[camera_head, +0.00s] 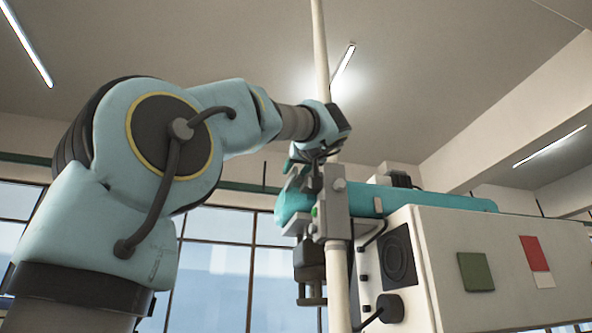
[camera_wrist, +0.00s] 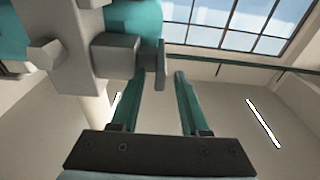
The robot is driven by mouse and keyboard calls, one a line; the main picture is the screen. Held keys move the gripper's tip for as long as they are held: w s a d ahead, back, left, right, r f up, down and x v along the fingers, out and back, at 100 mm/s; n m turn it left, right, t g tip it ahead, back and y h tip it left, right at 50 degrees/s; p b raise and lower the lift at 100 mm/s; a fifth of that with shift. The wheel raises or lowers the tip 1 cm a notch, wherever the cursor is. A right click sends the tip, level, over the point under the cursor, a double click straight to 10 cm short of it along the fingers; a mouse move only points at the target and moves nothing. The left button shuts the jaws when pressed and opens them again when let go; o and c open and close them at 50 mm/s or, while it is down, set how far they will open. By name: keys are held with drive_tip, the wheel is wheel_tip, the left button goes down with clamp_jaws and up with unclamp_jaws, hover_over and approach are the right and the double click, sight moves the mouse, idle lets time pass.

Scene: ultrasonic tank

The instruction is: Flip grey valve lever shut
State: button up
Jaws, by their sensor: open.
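A grey valve body (camera_head: 335,205) sits on a pale vertical pole beside a teal cylinder. It also shows at the upper left of the wrist view (camera_wrist: 75,70). A grey block with a thin flat plate, which looks like the valve lever (camera_wrist: 160,66), sticks out to the right of the body. My gripper (camera_wrist: 160,76) is open, with two teal fingers pointing at the plate. In the wrist picture the plate's end appears between the fingertips; I cannot tell whether they touch it. In the head view my gripper (camera_head: 307,168) is just above and left of the valve body, partly hidden.
The pole (camera_head: 340,285) runs vertically beside my wrist. A white cabinet (camera_head: 500,255) with a round black grille stands at the right, with the teal cylinder (camera_head: 362,200) lying across its top. A dark fitting (camera_head: 310,262) hangs below the valve. Open air lies left of the valve.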

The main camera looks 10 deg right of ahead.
drive_tip(key=shift+s+d+f+b, duration=0.1)
drive_tip(key=shift+s+f+b, duration=0.1)
drive_tip(key=shift+s+b, duration=0.25)
drive_tip(key=s+d+f+b, duration=0.1)
drive_tip(key=s+b, duration=0.3)
drive_tip(key=s, duration=0.5)
drive_tip(key=shift+s, duration=0.4)
